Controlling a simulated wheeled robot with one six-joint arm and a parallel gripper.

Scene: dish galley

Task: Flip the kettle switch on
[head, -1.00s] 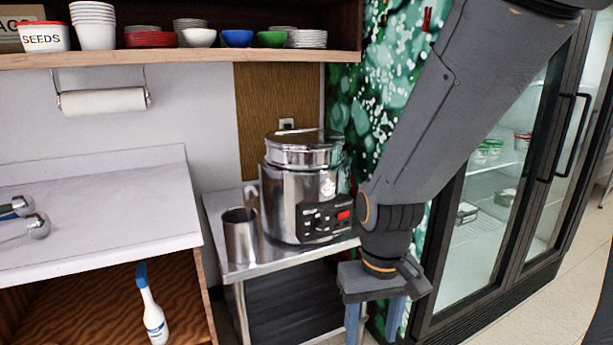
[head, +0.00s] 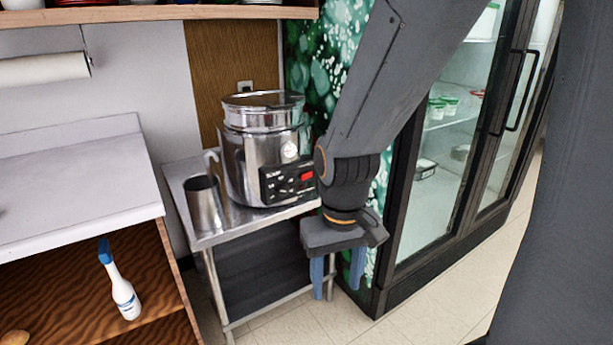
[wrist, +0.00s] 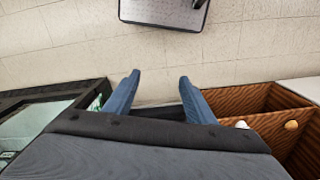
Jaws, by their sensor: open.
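The kettle is a large shiny metal pot (head: 262,145) with a lid, standing on a small steel table in the middle of the head view. A black control panel (head: 287,182) with a red light and small knobs is on its front right side. I cannot tell which control is the switch. My gripper (head: 338,290) points down, to the right of and lower than the panel, in front of the table's right side. It is open and empty. In the wrist view its two blue fingers (wrist: 158,82) are apart over bare floor.
A metal cup (head: 205,203) stands left of the kettle on the steel table (head: 240,232). A spray bottle (head: 122,290) is on the wooden shelf at left. A glass-door fridge (head: 425,190) stands close right of my arm. Tiled floor lies open in front.

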